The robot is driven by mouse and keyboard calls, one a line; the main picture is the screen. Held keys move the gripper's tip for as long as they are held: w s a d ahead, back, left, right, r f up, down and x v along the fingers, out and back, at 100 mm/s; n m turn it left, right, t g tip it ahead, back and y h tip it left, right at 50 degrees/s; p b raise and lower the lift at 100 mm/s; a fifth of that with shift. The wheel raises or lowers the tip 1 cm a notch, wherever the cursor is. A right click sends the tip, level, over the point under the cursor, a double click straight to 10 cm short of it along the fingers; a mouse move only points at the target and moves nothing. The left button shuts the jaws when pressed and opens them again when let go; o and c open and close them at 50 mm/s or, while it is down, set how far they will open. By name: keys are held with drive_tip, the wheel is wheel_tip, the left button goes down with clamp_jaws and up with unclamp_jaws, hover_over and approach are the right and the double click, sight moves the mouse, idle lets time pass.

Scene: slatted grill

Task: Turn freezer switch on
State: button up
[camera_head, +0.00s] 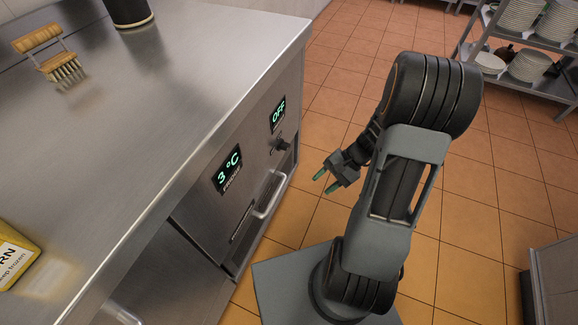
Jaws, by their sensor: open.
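The freezer front (210,224) is the steel side of the counter at centre left. A small display reading OFF (278,114) sits high on its right part. A dark switch knob (281,146) sticks out just below that display. A second display (228,169) reads 3 °C, to the left of the knob. My gripper (326,181) is in front of the panel, to the right of and lower than the knob in the picture. Its two green-tipped fingers are apart, with nothing between them. It points left towards the freezer and does not touch it.
A bar handle (268,196) juts out below the knob. The steel countertop (170,110) holds a wooden brush (50,55), a dark cylindrical container (129,10) and a yellow packet (14,257). A rack with plates (530,65) stands at upper right. Tiled floor (480,215) is open on the right.

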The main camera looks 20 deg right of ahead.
drive_tip(key=w+d+f+m+t+y+b, duration=0.2)
drive_tip(key=w+f+m+t+y+b, duration=0.15)
drive_tip(key=f, duration=0.65)
drive_tip(key=t+y, duration=0.1)
drive_tip(key=t, duration=0.8)
approach(288, 148)
drive_tip(key=shift+m, duration=0.25)
drive_tip(key=b+x, duration=0.3)
drive_tip(key=x, duration=0.6)
drive_tip(key=shift+w+a+f+b, duration=0.1)
drive_tip(key=shift+w+f+b, duration=0.05)
drive_tip(key=shift+w+b, duration=0.2)
clamp_jaws()
